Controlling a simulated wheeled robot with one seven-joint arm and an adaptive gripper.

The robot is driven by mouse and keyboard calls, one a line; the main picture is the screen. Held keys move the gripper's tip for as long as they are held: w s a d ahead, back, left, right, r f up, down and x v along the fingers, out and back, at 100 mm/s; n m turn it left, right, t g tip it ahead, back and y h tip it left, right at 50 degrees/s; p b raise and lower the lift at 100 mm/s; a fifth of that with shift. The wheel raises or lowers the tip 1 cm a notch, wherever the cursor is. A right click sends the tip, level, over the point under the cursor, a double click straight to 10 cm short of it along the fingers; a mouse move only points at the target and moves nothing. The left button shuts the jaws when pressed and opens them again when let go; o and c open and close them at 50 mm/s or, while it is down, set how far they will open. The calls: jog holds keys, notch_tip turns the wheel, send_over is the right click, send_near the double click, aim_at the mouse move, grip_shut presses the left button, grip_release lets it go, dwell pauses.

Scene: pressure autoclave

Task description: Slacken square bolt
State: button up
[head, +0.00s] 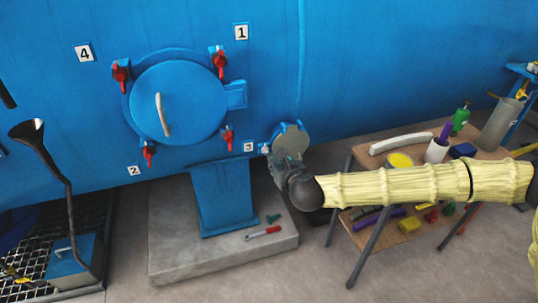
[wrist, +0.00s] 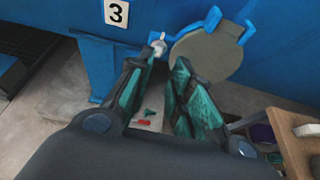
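A small pale fitting, probably the square bolt (wrist: 158,42), sits on the blue wall beside a round grey-green cover in the wrist view. Its square shape is too small to make out. It also shows as a pale spot (head: 266,149) near the label 3 in the head view. My gripper (wrist: 158,68) is open, with green-padded fingers apart and nothing between them. The bolt lies just beyond the fingertips, near the left one; I cannot tell if they touch. In the head view my gripper (head: 284,168) is in front of the small round cover (head: 292,138).
A blue round door (head: 178,97) with red clamps and a handle is on the tank, left of my gripper. A red tool (head: 263,232) and a green piece (head: 273,218) lie on the concrete plinth (head: 180,262). A cluttered wooden table (head: 365,160) stands right, below my arm.

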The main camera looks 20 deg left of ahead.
aim_at(267, 152)
jog(key=p+x, duration=0.1)
jog(key=x, duration=0.8)
jog(key=shift+w+a+f, duration=0.25)
jog(key=shift+c, duration=0.2)
grip_shut()
